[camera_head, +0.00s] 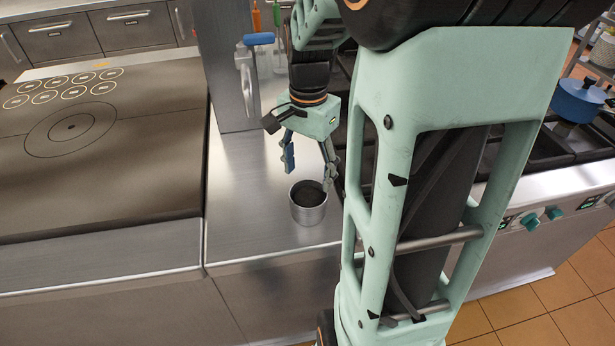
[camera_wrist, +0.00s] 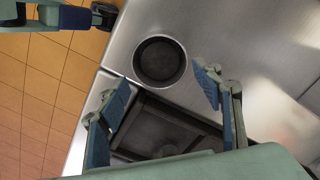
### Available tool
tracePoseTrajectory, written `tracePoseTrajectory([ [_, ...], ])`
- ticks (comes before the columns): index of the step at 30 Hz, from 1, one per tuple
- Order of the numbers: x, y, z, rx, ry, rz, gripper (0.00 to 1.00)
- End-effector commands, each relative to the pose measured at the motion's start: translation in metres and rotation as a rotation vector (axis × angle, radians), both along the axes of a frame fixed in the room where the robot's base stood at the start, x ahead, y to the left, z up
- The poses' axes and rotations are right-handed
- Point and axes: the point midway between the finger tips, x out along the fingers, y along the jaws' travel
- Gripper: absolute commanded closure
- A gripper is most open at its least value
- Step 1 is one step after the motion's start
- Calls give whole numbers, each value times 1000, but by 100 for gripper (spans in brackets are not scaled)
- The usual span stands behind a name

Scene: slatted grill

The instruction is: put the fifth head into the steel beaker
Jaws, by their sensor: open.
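The steel beaker (camera_head: 308,214) stands upright on the steel counter, and its round rim also shows in the wrist view (camera_wrist: 136,66). Its inside looks dark, and I cannot make out anything in it. My gripper (camera_head: 308,165) is open just above the beaker, with nothing visible between the fingers. In the wrist view my gripper (camera_wrist: 165,88) shows its two fingers spread wide, with the beaker beyond the tips. I cannot pick out any head in either view.
A flat dark cooktop (camera_head: 95,140) lies left of the steel counter (camera_head: 240,220). A stove with dark grates and a blue pot (camera_head: 578,100) is at the right. A blue handle (camera_head: 258,38) and upright coloured handles are behind my gripper. Bare counter surrounds the beaker's left side.

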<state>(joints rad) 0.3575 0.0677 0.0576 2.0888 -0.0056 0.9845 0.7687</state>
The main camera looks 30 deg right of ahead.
Motion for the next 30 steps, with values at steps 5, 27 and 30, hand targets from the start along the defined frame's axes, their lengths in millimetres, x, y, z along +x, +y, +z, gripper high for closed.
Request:
tracePoseTrajectory([
  [5,1,0,44,-1,-4,0,40],
  [27,0,1,94,0,1,4,40],
  [30,2,12,95,-10,5,36,40],
])
